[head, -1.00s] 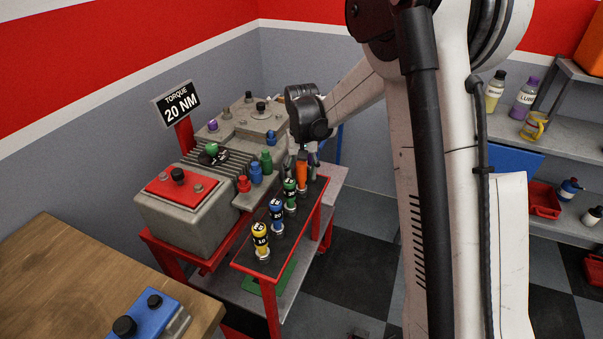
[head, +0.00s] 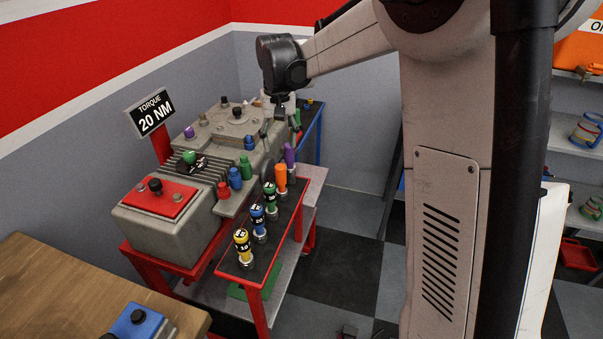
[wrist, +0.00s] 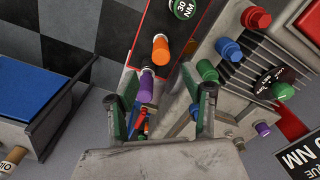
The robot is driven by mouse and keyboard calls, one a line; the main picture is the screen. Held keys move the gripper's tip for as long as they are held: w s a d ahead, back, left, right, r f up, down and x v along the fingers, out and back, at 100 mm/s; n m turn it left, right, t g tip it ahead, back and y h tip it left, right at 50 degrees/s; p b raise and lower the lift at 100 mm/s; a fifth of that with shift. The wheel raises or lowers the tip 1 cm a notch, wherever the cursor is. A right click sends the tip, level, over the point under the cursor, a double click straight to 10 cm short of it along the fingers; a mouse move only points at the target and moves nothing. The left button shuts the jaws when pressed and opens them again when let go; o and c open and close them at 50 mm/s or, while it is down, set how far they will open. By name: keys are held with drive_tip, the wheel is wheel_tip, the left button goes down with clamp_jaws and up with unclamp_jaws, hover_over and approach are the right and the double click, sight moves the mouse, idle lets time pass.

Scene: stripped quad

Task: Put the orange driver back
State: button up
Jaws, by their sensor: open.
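The orange driver (head: 281,178) stands upright at the red-edged tool rack (head: 283,224), in line with the green, blue and yellow drivers. It also shows in the wrist view (wrist: 160,50), seen from above and outside my fingers. A purple driver (head: 290,155) stands just behind it. My gripper (head: 282,130) is above and behind the orange driver, apart from it. In the wrist view my gripper (wrist: 160,100) has its two fingers spread wide and holds nothing. The purple driver (wrist: 146,86) appears near the left finger there.
A grey machine block (head: 165,220) with coloured knobs stands left of the rack, under a "TORQUE 20 NM" sign (head: 150,112). A wooden bench (head: 70,290) is at the lower left. Shelves stand at the right. Checkered floor (head: 340,240) lies open right of the rack.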

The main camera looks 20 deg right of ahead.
drive_tip(key=s+r+t, duration=0.2)
drive_tip(key=s+r, duration=0.2)
drive_tip(key=s, duration=0.4)
drive_tip(key=s+r+t, duration=0.1)
drive_tip(key=s+r, duration=0.3)
drive_tip(key=s, duration=0.4)
drive_tip(key=s+f+t, duration=0.1)
drive_tip(key=s+t, duration=0.1)
drive_tip(key=s, duration=0.5)
drive_tip(key=s+f+t, duration=0.2)
drive_tip(key=s, duration=0.6)
drive_tip(key=shift+f+n, duration=0.25)
drive_tip(key=shift+n, duration=0.15)
